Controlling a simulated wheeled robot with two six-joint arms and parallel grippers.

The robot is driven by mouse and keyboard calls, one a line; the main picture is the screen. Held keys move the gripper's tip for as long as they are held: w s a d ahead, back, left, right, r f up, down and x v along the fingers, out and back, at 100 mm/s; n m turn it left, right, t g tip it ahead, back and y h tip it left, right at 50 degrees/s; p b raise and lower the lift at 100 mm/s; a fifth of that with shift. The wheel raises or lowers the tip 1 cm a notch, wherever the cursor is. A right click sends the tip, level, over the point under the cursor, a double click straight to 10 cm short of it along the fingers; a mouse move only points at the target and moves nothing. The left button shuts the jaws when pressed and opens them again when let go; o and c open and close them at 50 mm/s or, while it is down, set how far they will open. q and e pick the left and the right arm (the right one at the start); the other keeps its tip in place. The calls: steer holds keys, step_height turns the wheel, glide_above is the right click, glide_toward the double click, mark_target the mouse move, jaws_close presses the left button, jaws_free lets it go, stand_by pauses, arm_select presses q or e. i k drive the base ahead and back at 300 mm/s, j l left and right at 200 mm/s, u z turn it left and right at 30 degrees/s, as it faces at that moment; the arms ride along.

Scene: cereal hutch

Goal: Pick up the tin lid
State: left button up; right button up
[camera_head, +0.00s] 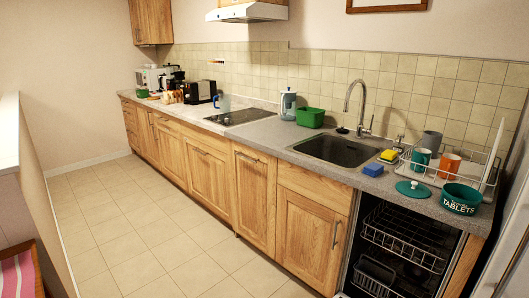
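The tin lid (413,190) is a round, dark teal disc with a small knob on top. It lies on the grey worktop near the front edge, in front of the dish rack. The matching teal tin (461,199), lettered "TABLETS", stands open just to its right, close to the worktop's edge. Neither of my grippers shows in the head view.
A blue sponge (373,169) lies left of the lid. Behind are a dish rack (428,178) with a teal mug (420,161) and an orange mug (449,166). The sink (338,150) is further left. Below, the dishwasher (402,243) stands open. The tiled floor (160,230) is clear.

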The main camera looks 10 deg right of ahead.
mark_target(413, 190)
steer(key=z, duration=1.5)
